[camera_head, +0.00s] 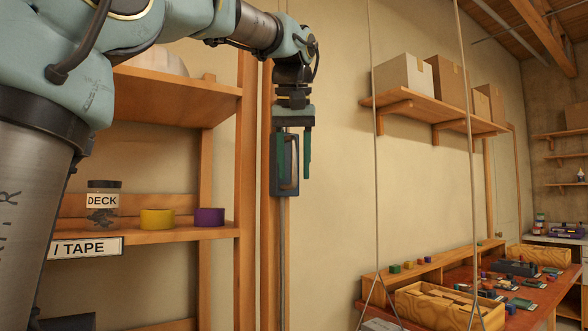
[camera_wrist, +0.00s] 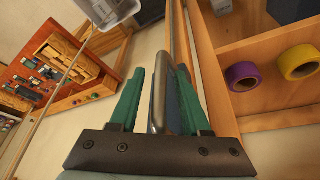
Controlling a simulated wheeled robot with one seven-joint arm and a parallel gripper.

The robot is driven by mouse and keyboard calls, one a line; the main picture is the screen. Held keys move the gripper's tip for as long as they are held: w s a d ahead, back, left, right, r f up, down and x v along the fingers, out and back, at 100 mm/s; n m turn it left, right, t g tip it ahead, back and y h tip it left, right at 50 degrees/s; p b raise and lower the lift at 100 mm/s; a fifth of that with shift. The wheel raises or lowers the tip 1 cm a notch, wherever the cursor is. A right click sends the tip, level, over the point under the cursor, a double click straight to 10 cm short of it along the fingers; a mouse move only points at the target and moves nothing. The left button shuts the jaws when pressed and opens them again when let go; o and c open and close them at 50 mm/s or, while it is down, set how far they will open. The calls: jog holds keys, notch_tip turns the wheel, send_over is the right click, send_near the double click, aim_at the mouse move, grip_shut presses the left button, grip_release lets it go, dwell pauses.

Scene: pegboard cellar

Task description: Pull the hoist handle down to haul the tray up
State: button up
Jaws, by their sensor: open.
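The hoist handle (camera_head: 292,178) is a grey bar on a dark slider block that sits on a vertical rail by the wooden post. My gripper (camera_head: 294,165) points down at it with two green fingers apart. In the wrist view the bar (camera_wrist: 158,98) shows between the open fingers (camera_wrist: 157,95), closer to the left one; I cannot tell whether either finger touches it. A pale grey tray (camera_wrist: 110,12) hangs on ropes at the top of the wrist view. In the head view only a bit of it (camera_head: 380,325) shows low down, below the ropes.
Left of the post, a wooden shelf (camera_head: 180,233) holds a jar (camera_head: 102,203), a yellow tape roll (camera_head: 157,219) and a purple one (camera_head: 209,217). Two long ropes (camera_head: 374,150) hang to the right. A workbench (camera_head: 530,310) with bins stands beyond; cardboard boxes (camera_head: 402,75) sit on a wall shelf.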

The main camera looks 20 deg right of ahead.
jog(key=shift+w+f, duration=0.1)
jog(key=shift+f, duration=0.2)
grip_shut()
dwell(1.3)
